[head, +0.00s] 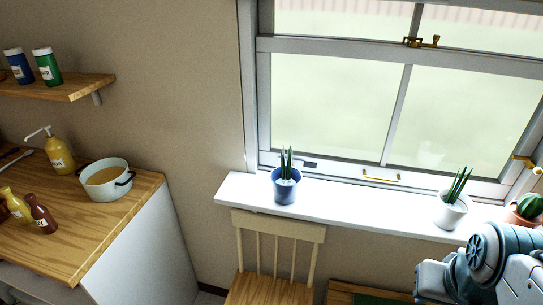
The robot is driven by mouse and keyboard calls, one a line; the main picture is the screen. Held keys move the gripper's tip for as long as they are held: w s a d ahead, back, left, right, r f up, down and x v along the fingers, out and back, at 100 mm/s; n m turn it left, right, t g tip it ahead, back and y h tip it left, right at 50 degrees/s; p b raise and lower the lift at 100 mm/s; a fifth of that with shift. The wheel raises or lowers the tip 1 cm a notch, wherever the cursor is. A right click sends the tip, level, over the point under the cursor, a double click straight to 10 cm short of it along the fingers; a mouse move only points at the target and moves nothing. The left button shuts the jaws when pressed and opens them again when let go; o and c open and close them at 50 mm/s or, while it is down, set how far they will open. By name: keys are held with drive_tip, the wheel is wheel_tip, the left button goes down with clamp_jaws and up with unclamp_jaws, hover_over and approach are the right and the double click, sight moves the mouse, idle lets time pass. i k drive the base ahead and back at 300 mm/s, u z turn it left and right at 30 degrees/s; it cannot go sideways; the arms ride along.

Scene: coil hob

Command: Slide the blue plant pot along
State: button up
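The blue plant pot (285,188) stands upright near the left end of the white windowsill (345,208). Spiky green leaves rise from pale gravel in it. Part of my arm shows at the bottom right corner, in front of the right part of the sill and well apart from the blue pot. My gripper's fingers are not visible.
A white pot (450,210) with a similar plant and a terracotta pot with a cactus (528,207) stand further right on the sill. The sill between the blue and white pots is clear. A wooden chair (278,228) stands below the blue pot. A sash window (385,115) rises behind.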

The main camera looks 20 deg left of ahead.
sight(286, 181)
drive_tip(key=u, duration=1.05)
drive_tip(key=k, duration=0.4)
drive_tip(key=u, duration=1.75)
drive_tip(key=i, duration=0.75)
drive_tip(key=z, duration=0.55)
drive_tip(key=i, duration=0.65)
drive_tip(key=z, duration=0.65)
